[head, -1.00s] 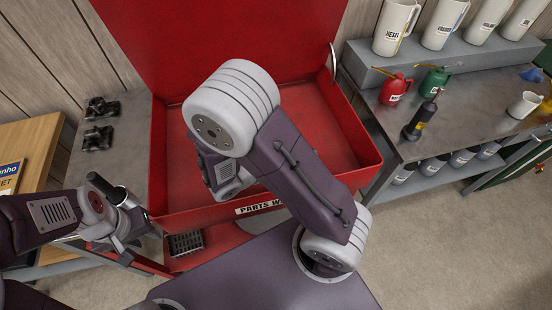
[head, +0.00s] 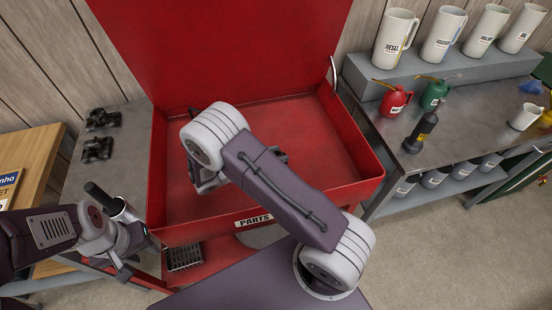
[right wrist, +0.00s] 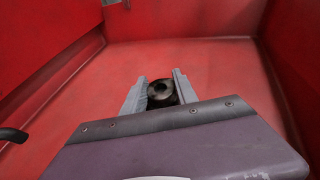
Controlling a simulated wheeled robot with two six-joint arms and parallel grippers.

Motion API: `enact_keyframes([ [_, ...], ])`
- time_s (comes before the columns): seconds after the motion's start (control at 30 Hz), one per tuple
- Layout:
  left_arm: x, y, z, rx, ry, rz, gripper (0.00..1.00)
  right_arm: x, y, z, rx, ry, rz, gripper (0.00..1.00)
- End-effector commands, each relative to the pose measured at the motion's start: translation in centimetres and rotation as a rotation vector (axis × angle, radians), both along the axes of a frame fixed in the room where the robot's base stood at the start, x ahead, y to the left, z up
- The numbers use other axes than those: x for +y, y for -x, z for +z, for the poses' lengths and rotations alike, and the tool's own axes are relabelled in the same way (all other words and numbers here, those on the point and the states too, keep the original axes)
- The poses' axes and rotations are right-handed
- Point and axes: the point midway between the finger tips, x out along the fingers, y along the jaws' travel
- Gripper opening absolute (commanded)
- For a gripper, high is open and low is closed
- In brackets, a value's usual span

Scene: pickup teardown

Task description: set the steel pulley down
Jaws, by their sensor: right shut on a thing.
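The steel pulley (right wrist: 162,92) is a dark, round piece with a hole in its middle. In the right wrist view it sits between the two grey fingers of my right gripper (right wrist: 159,88), which is shut on it. The gripper is inside the red parts washer basin (head: 325,130), over its floor. I cannot tell whether the pulley touches that floor. In the head view my right arm largely hides the gripper and pulley. My left gripper (head: 121,270) is at lower left, outside the basin near its front left corner; its fingers are too small to read.
Two black parts (head: 101,133) lie on the grey bench left of the basin. The bench at right holds a red oil can (head: 393,101), a green oil can (head: 434,95), a dark bottle (head: 421,128) and a white mug (head: 525,117). The basin's visible floor is clear.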

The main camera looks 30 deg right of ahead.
Motion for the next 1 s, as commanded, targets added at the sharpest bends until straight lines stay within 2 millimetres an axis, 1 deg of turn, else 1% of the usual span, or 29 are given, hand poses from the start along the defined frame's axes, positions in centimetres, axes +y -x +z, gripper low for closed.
enact_keyframes([
  [0.03, 0.0, 0.0, -0.2, 0.0, 0.0, 0.0, 0.36, 0.0, 0.0, -1.0, 0.002, 0.002, 0.001, 0.0],
  [0.1, 0.0, 0.0, -0.3, 0.0, 0.0, 0.0, 0.36, 0.0, 0.0, -1.7, 0.001, 0.002, 0.002, 0.0],
  [0.37, 0.0, 0.0, -0.2, 0.0, 0.0, 0.0, 0.36, 0.0, 0.0, -1.8, -0.002, 0.001, 0.002, 0.0],
  [0.47, 0.0, 0.0, -0.5, 0.0, 0.0, 0.0, 0.36, 0.0, 0.0, -2.1, -0.002, 0.001, 0.002, 0.0],
  [0.5, 0.0, 0.0, -0.5, 0.0, 0.0, 0.0, 0.36, 0.0, 0.0, -2.2, -0.001, 0.0, 0.001, 0.37],
  [0.57, 0.0, 0.0, -0.4, 0.0, 0.0, 0.0, 0.36, 0.0, 0.0, -2.1, -0.001, -0.001, 0.001, 0.54],
  [0.6, 0.0, 0.0, -0.4, 0.0, 0.0, 0.0, 0.36, 0.0, 0.0, -2.1, -0.001, -0.001, 0.001, 0.56],
  [0.8, 0.0, 0.0, -0.4, 0.0, 0.0, 0.0, 0.36, 0.0, 0.0, -2.1, 0.0, -0.001, 0.001, 0.56],
  [0.87, 0.0, 0.0, -0.1, 0.0, 0.0, 0.0, 0.36, 0.0, 0.0, -1.7, -0.001, -0.001, 0.001, 0.56],
  [0.97, 0.0, 0.0, -0.3, 0.0, 0.0, 0.0, 0.36, 1.4, 0.1, -1.3, -0.003, 0.0, 0.005, 0.56],
  [1.0, 0.0, 0.0, -0.3, 0.0, 0.0, 0.0, 0.36, 2.3, 0.2, -1.1, -0.003, -0.002, 0.007, 0.56],
])
